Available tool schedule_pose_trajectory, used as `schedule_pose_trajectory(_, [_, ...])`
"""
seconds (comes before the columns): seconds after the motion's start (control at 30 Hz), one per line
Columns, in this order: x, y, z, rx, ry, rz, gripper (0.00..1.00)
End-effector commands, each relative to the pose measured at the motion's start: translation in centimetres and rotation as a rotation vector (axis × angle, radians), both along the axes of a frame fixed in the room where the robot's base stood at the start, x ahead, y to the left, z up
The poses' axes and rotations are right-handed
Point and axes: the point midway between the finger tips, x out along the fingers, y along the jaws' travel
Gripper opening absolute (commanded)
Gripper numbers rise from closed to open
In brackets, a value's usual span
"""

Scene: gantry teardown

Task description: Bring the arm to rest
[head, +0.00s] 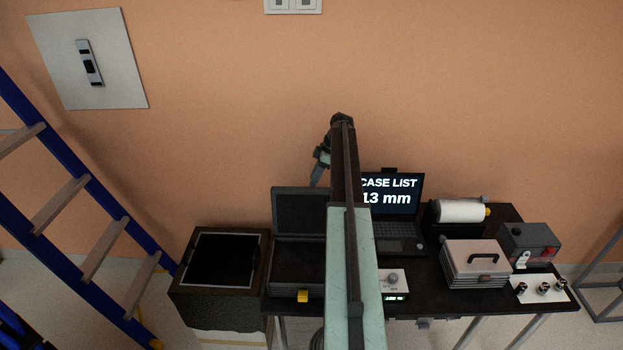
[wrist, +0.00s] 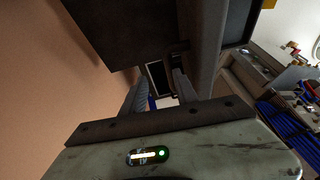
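My arm reaches up and forward over the table (head: 420,275) in the head view, its end bent near the wall. My gripper (head: 317,178) shows at the left of the arm, pointing down above the open black case (head: 297,262); the arm hides part of it. In the wrist view my gripper (wrist: 163,92) has its two fingers apart with nothing between them. Background surfaces show through the gap.
A laptop (head: 391,195) reads "CASE LIST 13 mm". A grey case with a handle (head: 476,264), a white roll (head: 460,211) and a red-switched box (head: 530,245) stand right. A dark-topped box (head: 180,292) and blue ladder (head: 60,128) are left. Open wall surrounds the arm's end.

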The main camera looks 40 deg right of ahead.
Motion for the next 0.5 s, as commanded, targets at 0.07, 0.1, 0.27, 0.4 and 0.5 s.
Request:
schedule_pose_trajectory(0.07, [-0.34, -0.52, 2.25, 0.000, 0.000, -0.001, 0.36])
schedule_pose_trajectory(0.1, [-0.49, -0.69, 2.61, 0.000, 0.000, 0.000, 0.36])
schedule_pose_trajectory(0.27, [-0.73, -0.92, 2.67, 0.001, 0.001, 0.000, 0.36])
schedule_pose_trajectory(0.4, [-0.76, -0.90, 2.51, 0.001, 0.001, 0.001, 0.36])
schedule_pose_trajectory(0.5, [-0.76, -0.90, 2.50, 0.001, 0.001, 0.001, 0.36])
